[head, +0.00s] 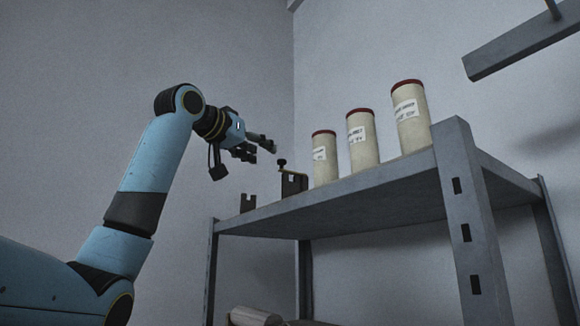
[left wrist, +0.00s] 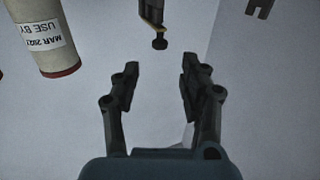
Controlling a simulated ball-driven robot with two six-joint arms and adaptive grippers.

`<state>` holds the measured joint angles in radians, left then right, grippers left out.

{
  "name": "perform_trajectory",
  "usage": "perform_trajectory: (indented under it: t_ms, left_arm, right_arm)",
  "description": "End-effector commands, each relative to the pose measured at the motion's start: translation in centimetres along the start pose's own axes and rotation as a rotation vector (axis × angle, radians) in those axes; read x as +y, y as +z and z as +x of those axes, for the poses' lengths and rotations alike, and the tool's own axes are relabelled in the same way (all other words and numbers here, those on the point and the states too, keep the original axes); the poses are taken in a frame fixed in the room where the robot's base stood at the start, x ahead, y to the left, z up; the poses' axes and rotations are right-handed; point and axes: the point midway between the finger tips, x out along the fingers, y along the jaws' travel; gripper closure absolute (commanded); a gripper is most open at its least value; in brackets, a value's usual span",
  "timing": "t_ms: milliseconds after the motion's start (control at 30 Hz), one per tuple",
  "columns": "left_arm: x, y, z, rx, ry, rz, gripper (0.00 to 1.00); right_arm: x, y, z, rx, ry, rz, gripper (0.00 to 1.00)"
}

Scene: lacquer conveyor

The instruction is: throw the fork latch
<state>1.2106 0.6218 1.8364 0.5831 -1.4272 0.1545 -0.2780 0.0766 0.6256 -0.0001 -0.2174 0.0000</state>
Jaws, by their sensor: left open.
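The latch has a black knob (head: 282,163) on a short arm at a dark upright bracket (head: 294,185), standing on the shelf's left part. In the left wrist view, the knob (left wrist: 160,42) hangs from a brass-edged arm (left wrist: 151,14), beyond the fingertips and in line with the gap. A separate dark notched fork (head: 247,203) stands further left on the shelf; it also shows at the top edge of the left wrist view (left wrist: 259,8). My left gripper (head: 263,150) is open and empty, above and left of the knob, apart from it. My right gripper is out of view.
Three cream canisters with red rims (head: 326,158) (head: 361,140) (head: 410,117) stand right of the bracket on the grey metal shelf (head: 390,196). A grey beam (head: 520,44) juts in at upper right.

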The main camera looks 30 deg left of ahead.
Motion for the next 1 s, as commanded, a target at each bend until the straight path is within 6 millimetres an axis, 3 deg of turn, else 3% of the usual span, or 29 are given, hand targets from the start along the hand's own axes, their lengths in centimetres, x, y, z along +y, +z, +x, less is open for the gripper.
perform_trajectory:
  t_ms: [300, 500, 700, 900, 1000]
  left_arm:
    - [0.1, -0.4, 6.0, -0.006, 0.001, -0.005, 0.56]
    - [0.0, -0.2, 9.0, -0.004, 0.000, -0.002, 0.56]
    - [0.0, 0.0, 10.1, -0.002, -0.001, 0.000, 0.56]
    - [0.0, 0.1, 10.1, -0.002, -0.001, 0.000, 0.56]
    - [0.0, 0.1, 10.1, -0.002, -0.001, 0.000, 0.67]
  right_arm:
    - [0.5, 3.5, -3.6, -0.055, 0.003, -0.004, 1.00]
    - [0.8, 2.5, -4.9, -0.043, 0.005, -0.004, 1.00]
    - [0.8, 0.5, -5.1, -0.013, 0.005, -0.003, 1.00]
    - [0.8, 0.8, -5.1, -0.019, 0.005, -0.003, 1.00]
    - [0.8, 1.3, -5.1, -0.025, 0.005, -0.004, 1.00]
